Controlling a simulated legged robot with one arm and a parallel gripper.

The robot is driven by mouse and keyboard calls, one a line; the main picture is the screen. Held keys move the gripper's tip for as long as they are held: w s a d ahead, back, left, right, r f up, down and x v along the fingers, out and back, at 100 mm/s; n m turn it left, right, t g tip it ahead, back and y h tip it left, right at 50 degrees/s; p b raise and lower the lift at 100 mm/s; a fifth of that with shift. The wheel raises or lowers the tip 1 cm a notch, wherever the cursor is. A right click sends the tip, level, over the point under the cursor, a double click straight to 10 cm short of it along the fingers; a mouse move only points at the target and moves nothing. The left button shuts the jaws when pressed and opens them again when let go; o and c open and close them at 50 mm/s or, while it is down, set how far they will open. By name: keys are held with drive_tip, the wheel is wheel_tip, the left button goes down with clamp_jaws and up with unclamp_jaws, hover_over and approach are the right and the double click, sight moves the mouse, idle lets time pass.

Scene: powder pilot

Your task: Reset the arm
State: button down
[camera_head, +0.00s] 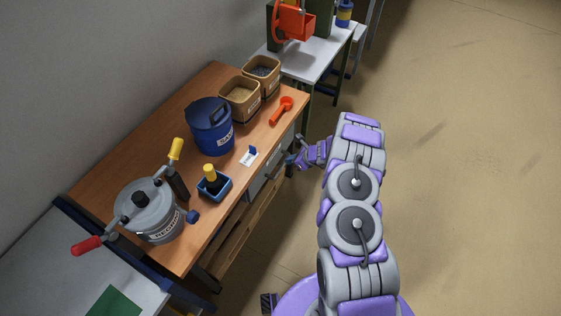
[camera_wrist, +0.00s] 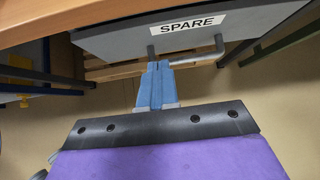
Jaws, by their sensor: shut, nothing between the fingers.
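My arm, purple and grey, reaches forward along the right side of the wooden workbench (camera_head: 208,88) in the head view. My gripper (camera_head: 291,160) is beside the bench's front edge, near the grey drawer. In the wrist view my gripper's blue fingers (camera_wrist: 155,72) are together with nothing between them. They point at the grey drawer front labelled SPARE (camera_wrist: 190,30), just below its metal handle (camera_wrist: 190,54). I cannot tell whether the fingertips touch the handle. The drawer looks closed, though its edge is partly hidden.
On the bench stand a grey lidded pot (camera_head: 150,212), a blue bin (camera_head: 211,128), two tan tubs (camera_head: 240,100), an orange scoop (camera_head: 283,109) and a small blue tray (camera_head: 214,187). A white table (camera_head: 315,58) stands beyond. The floor (camera_head: 470,150) on the right is clear.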

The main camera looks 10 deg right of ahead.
drive_tip(key=s+a+r+n+g+y, duration=0.1)
drive_tip(key=s+a+r+n, duration=0.2)
drive_tip(key=r, duration=0.4)
drive_tip(key=s+a+r+n+g+y, duration=0.1)
drive_tip(key=a+r+n, duration=0.1)
drive_tip(key=a+r, duration=0.35)
drive_tip(key=s+a+r+n+g, duration=0.1)
drive_tip(key=a+r+n, duration=0.15)
drive_tip(key=r, duration=0.65)
drive_tip(key=s+r+n+g, duration=0.3)
drive_tip(key=s+r+n, duration=0.5)
drive_tip(key=s+r, duration=0.5)
drive_tip(key=s+r+n+g+h, duration=0.1)
drive_tip(key=s+r+n+h, duration=0.3)
drive_tip(key=s, duration=0.7)
drive_tip(key=s+d+r+n+h, duration=0.2)
drive_tip(key=s+d, duration=0.5)
drive_tip(key=s, duration=0.3)
drive_tip(key=s+d+r+n+h, duration=0.2)
drive_tip(key=s+d, duration=0.4)
drive_tip(key=s, duration=0.4)
drive_tip(key=shift+s+d+r+n+h, duration=0.2)
drive_tip(key=shift+s+d+n+h, duration=0.25)
drive_tip(key=shift+n, duration=0.4)
